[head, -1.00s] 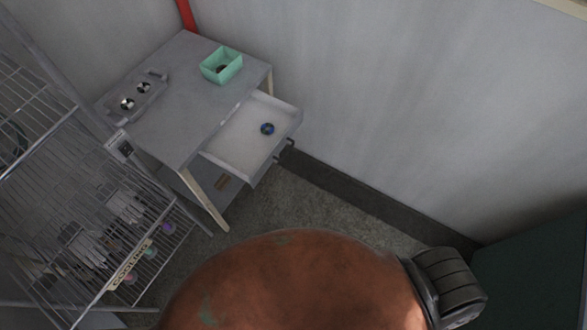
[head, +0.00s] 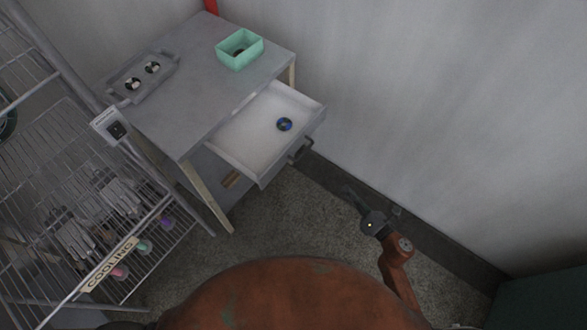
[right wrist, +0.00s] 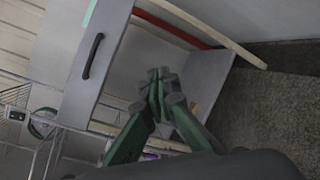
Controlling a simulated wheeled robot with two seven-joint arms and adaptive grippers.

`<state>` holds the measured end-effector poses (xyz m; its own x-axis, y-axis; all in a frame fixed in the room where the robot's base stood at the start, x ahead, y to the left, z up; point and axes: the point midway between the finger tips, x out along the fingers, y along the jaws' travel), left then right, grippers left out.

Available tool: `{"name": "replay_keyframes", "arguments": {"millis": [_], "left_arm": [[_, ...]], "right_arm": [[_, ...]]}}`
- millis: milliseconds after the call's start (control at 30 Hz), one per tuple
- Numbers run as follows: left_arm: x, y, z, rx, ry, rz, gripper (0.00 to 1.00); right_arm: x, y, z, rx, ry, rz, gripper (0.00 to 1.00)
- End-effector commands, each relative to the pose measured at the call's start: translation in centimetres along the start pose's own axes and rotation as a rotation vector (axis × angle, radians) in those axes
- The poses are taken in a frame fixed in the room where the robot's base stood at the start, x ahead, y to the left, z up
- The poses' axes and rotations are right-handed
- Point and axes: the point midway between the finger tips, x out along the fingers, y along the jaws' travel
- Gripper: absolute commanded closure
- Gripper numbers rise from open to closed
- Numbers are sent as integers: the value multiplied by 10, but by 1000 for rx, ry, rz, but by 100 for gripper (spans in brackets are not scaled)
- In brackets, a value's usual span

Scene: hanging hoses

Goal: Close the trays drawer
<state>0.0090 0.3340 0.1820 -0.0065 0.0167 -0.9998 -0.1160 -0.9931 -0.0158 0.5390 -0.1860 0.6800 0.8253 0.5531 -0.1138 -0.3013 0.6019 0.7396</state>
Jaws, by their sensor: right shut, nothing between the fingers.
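The trays drawer (head: 262,128) is pulled out from the grey table (head: 205,85), with a small dark round item with blue (head: 284,124) inside. Its dark handle (head: 301,151) is on the front panel. In the right wrist view the drawer front (right wrist: 97,60) and handle (right wrist: 92,56) show at the left. My right gripper (head: 350,194) is shut and empty, right of and apart from the drawer front. In the right wrist view its fingertips (right wrist: 160,78) meet, pointing toward the table's underside. My left gripper is not in view.
A wire rack (head: 100,190) labelled COOLING, with gloves on it, stands left of the table. A green bin (head: 239,49) and a grey tray (head: 143,77) are on the tabletop. A wall (head: 430,110) rises at the right. Floor (head: 270,225) before the drawer is clear.

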Motion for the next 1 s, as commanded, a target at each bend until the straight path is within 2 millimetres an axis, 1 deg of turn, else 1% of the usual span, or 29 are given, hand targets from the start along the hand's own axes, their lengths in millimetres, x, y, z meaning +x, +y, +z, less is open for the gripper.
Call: {"name": "replay_keyframes", "arguments": {"millis": [33,100,200,300,433,567,900,1000], "left_arm": [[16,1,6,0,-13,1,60],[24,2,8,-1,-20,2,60],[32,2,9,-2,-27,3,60],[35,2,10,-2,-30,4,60],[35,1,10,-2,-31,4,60],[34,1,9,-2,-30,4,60],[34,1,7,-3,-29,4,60],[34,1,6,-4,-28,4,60]], "right_arm": [[7,30,-3,-179,21,87,100],[9,76,-3,-414,38,193,100],[7,121,-8,-658,45,300,100],[4,145,-13,-798,45,359,100],[8,157,-15,-857,42,383,100],[25,164,-17,-857,40,384,100],[90,185,-30,-851,40,382,100],[106,190,-33,-849,39,380,100]]}}
